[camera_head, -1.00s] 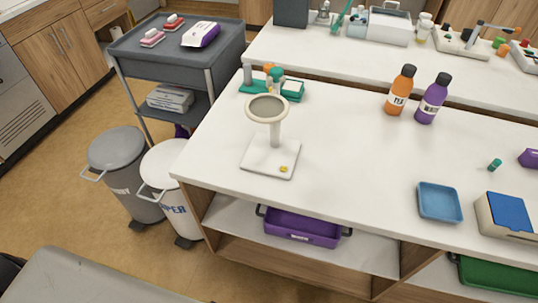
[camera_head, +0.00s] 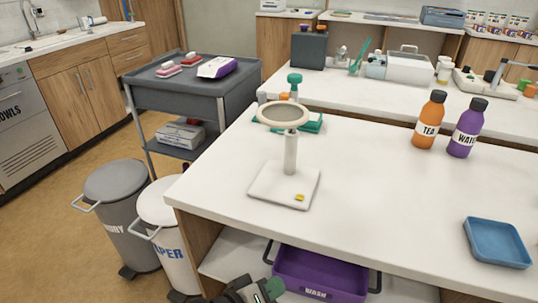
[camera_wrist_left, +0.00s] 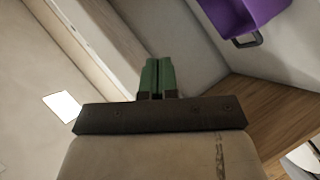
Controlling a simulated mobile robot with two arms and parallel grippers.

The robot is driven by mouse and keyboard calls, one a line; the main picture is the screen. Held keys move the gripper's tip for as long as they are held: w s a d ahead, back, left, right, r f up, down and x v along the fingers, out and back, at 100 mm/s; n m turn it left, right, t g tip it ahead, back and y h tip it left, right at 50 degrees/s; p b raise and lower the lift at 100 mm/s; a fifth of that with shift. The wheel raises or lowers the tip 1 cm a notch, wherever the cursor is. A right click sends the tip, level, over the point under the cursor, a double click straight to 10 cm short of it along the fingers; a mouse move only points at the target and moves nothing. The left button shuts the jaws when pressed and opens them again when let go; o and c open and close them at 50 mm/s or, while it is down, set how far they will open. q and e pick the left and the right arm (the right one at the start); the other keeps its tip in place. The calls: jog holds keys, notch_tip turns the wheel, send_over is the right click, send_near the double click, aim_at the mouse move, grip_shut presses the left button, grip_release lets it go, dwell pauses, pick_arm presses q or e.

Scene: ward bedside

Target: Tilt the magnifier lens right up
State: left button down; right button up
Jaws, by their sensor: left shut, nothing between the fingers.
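The magnifier (camera_head: 290,150) stands upright on the white table, with a square white base (camera_head: 284,186) that has a small yellow button. Its round, pale-rimmed lens (camera_head: 283,115) tops the post and lies close to flat, its face tipped upward. My left gripper (camera_head: 274,288) is at the bottom of the head view, in front of and below the table edge, well apart from the magnifier. In the left wrist view its green fingers (camera_wrist_left: 157,76) are together with nothing between them. My right gripper is in neither view.
A purple tub (camera_head: 318,275) sits on the shelf under the table, close to my left gripper. Orange (camera_head: 429,120) and purple (camera_head: 467,129) bottles and a blue tray (camera_head: 497,242) stand on the table to the right. A green-capped item (camera_head: 296,88) is behind the lens. Two bins stand left.

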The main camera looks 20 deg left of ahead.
pick_arm(q)
jog(key=w+d+r+n+t+h, duration=0.2)
jog(key=w+r+n+t+h, duration=0.3)
jog(key=r+n, duration=0.4)
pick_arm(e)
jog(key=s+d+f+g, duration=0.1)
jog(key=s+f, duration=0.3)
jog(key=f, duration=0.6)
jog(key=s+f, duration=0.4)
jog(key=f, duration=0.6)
pick_arm(q)
jog(key=n+t+y+p, duration=0.3)
jog(key=n+t+y, duration=0.8)
jog(key=n, duration=1)
send_near(284, 112)
jog(key=shift+m+g, duration=0.3)
jog(key=shift+g, duration=0.2)
jog(key=r, duration=0.1)
jog(key=r+p, duration=0.2)
jog(key=r, duration=0.1)
jog(key=shift+w+a, duration=0.25)
jog(key=shift+a, duration=0.1)
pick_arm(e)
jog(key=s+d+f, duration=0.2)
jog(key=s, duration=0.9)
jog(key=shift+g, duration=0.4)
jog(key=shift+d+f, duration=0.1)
